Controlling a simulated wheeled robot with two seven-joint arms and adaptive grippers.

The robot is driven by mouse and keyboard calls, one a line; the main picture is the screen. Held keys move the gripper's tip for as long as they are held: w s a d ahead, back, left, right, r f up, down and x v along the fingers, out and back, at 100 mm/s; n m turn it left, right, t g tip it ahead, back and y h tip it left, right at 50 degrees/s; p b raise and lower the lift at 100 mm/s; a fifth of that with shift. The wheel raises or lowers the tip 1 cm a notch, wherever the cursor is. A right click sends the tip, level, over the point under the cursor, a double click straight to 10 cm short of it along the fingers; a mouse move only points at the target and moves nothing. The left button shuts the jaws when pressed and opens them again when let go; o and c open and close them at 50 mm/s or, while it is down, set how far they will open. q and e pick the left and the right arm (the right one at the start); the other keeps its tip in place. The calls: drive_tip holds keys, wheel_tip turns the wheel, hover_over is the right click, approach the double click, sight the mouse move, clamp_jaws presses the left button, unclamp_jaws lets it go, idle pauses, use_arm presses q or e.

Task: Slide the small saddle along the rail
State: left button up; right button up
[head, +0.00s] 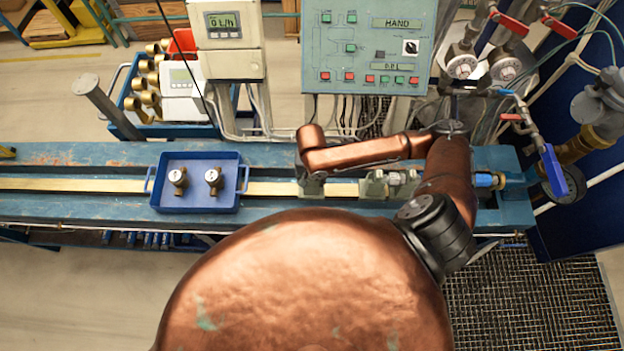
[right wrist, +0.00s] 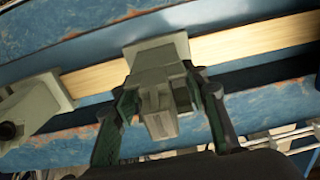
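The small saddle (head: 312,186) is a grey-green block on the pale rail (head: 272,189) of the blue bench. In the right wrist view, the small saddle (right wrist: 157,88) sits across the rail (right wrist: 245,42). My right gripper (right wrist: 160,92) has a dark green finger on each side of its block, and the fingertips appear to press against it. In the head view, my copper arm hides most of the right gripper. A second, larger saddle (head: 376,186) stands to the right on the rail; it also shows at the left of the wrist view (right wrist: 38,106). My left gripper is out of view.
A blue tray (head: 196,205) with two small brass meters lies across the rail, left of the small saddle. The rail between them is clear. A green control panel (head: 366,50) stands behind; valves and pipes (head: 540,150) are at the right end.

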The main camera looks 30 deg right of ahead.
sight(324, 188)
clamp_jaws()
drive_tip(key=shift+d, duration=0.1)
drive_tip(key=s+d+p, duration=0.1)
drive_tip(key=d, duration=0.1)
drive_tip(key=s+d+p, duration=0.1)
drive_tip(key=p, duration=0.1)
drive_tip(key=shift+s+d+r, duration=0.1)
drive_tip(key=shift+s+d, duration=0.1)
drive_tip(key=shift+d, duration=0.2)
drive_tip(key=shift+s+d+p, duration=0.5)
drive_tip(key=shift+s+d, duration=0.05)
drive_tip(key=shift+d, duration=0.35)
drive_tip(key=shift+s+d, duration=0.25)
drive_tip(key=shift+d, duration=0.15)
